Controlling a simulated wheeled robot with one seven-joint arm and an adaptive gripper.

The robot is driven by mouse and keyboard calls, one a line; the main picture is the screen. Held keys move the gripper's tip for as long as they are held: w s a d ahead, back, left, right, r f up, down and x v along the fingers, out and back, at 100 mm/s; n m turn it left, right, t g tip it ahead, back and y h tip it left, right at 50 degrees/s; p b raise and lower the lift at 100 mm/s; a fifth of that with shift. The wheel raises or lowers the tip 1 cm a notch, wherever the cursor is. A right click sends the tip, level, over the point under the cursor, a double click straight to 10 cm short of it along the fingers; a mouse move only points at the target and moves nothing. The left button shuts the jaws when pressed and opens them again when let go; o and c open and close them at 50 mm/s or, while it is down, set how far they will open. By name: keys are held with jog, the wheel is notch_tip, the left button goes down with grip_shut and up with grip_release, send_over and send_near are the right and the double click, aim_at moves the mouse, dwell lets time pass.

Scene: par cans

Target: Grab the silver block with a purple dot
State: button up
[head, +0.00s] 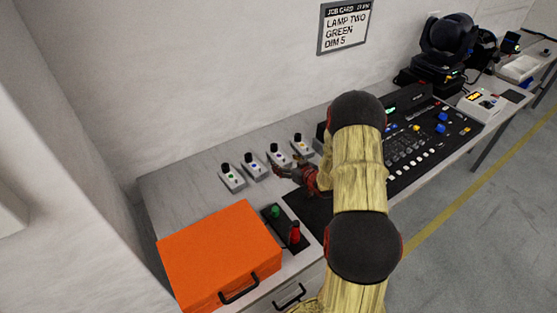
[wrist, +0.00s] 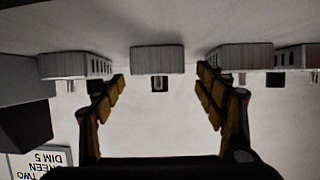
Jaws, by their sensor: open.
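Several small silver blocks with black knobs on top stand in a row on the bench. The third from the left (head: 278,157) carries a small dot that looks purple, though it is tiny here. My gripper (head: 286,169) is low in front of this block in the head view. The wrist view is upside down; there one block (wrist: 157,60) lies centred between the open, empty fingers (wrist: 161,76), seemingly just beyond their tips. I cannot tell whether anything touches. No dots show in the wrist view.
Neighbouring blocks with green (head: 232,178), blue (head: 255,166) and yellow-orange (head: 302,146) dots stand close on both sides. An orange case (head: 220,250) and a black box with green and red controls (head: 273,212) are at front left. A lighting console (head: 425,140) is right.

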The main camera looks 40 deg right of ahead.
aim_at(279, 156)
jog(key=b+x, duration=0.1)
jog(key=x, duration=0.3)
jog(key=shift+w+d+r+b, duration=0.1)
jog(key=shift+w+d+b, duration=0.05)
jog(key=shift+w+b, duration=0.15)
jog(key=shift+w, duration=0.25)
jog(key=shift+c, duration=0.4)
jog(key=c, duration=1.6)
jog(key=shift+d+r, duration=0.1)
jog(key=shift+c, duration=0.5)
jog(key=shift+r, duration=0.1)
